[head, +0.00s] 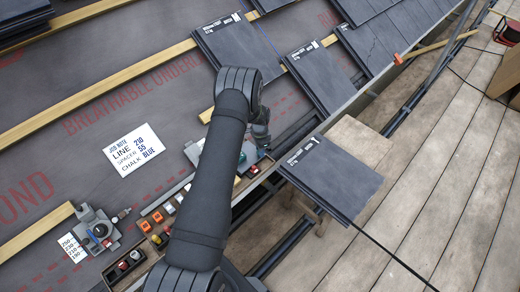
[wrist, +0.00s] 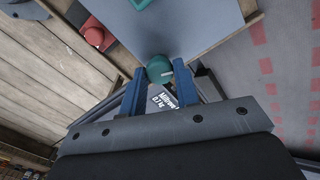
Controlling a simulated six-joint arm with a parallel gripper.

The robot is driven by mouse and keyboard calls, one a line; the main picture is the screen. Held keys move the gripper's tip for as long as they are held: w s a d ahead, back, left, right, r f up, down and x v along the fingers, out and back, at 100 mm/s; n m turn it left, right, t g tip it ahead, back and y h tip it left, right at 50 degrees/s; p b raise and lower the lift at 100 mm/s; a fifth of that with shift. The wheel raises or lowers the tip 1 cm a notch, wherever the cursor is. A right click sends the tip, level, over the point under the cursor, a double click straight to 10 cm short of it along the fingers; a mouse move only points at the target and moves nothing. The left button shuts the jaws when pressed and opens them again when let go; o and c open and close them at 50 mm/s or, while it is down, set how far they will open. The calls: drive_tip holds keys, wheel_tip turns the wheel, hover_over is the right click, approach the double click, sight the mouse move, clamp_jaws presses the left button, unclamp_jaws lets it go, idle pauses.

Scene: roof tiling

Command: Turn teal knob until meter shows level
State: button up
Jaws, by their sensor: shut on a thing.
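The teal knob (wrist: 159,68) is between the two blue fingers of my gripper (wrist: 161,76), which is shut on it. A white pointer mark shows on the knob's face. The knob stands by a pale grey panel (wrist: 190,25). A dark and white printed label (wrist: 165,101) shows between the fingers, partly hidden, and I cannot make out a meter reading. In the head view my gripper (head: 259,137) is over the lower roof edge, with the arm hiding much of the device. A bit of teal (head: 243,157) shows beside it.
A red knob (wrist: 94,35) sits near the panel in the wrist view. A loose slate (head: 330,178) lies right of my gripper. A grey device (head: 97,232) and a job note (head: 122,149) are at the left. Wooden decking (head: 430,190) is clear at right.

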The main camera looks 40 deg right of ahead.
drive_tip(key=m, duration=0.6)
drive_tip(key=shift+f+m, duration=0.1)
drive_tip(key=shift+m, duration=0.2)
drive_tip(key=m, duration=0.5)
idle(0.4)
drive_tip(key=shift+w+d, duration=0.1)
idle(0.9)
drive_tip(key=o, duration=1)
drive_tip(key=shift+c, duration=0.2)
wheel_tip(320, 180, up, 18)
drive_tip(key=shift+w+d+f, duration=0.2)
